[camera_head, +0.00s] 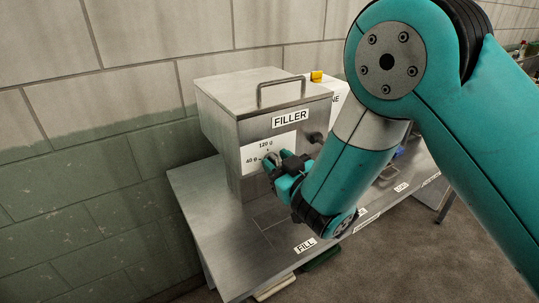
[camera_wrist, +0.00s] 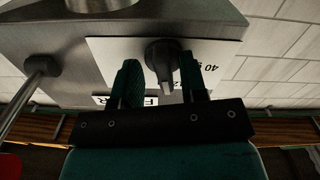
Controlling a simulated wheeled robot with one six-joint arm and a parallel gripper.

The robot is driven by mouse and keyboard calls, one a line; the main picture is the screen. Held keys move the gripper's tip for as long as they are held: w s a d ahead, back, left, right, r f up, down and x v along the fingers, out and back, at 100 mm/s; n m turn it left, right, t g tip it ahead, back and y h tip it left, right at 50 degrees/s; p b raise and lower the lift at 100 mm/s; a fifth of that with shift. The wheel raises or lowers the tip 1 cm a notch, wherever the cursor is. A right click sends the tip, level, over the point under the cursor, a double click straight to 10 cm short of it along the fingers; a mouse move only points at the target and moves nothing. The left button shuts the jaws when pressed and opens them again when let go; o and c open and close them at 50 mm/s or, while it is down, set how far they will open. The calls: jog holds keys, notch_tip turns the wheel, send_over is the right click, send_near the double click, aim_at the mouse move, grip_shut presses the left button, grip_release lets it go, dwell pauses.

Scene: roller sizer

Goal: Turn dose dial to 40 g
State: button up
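The dose dial (camera_wrist: 163,58) is a dark knob on a white plate (camera_wrist: 108,50) on the filler's front. In the wrist view, which is nearly upside down, its narrow end points down toward the FILLER label, away from the "40 g" mark (camera_wrist: 211,68) on the right. The "120 g" mark shows in the head view (camera_head: 266,144). My gripper (camera_wrist: 159,66) is open, one finger on each side of the dial, with a visible gap at least on the left. In the head view my gripper (camera_head: 270,160) covers most of the dial.
The metal filler box (camera_head: 220,112) has a top handle (camera_head: 281,86) and a side knob (camera_head: 316,137). It stands on a metal bench (camera_head: 206,205) with a FILL label (camera_head: 305,245). A rod with a rounded end (camera_wrist: 42,66) sticks out left of the dial in the wrist view.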

jog(key=shift+a, duration=0.2)
jog(key=shift+c, duration=0.2)
jog(key=shift+f, duration=0.15)
grip_shut()
jog(key=shift+s+n, duration=0.1)
jog(key=shift+n, duration=0.2)
jog(key=n, duration=0.5)
jog(key=shift+a, duration=0.1)
jog(key=n, duration=0.6)
jog(key=shift+f+b, duration=0.15)
jog(key=shift+b, duration=0.15)
jog(key=shift+n, duration=0.3)
jog(key=shift+o, duration=0.2)
grip_release()
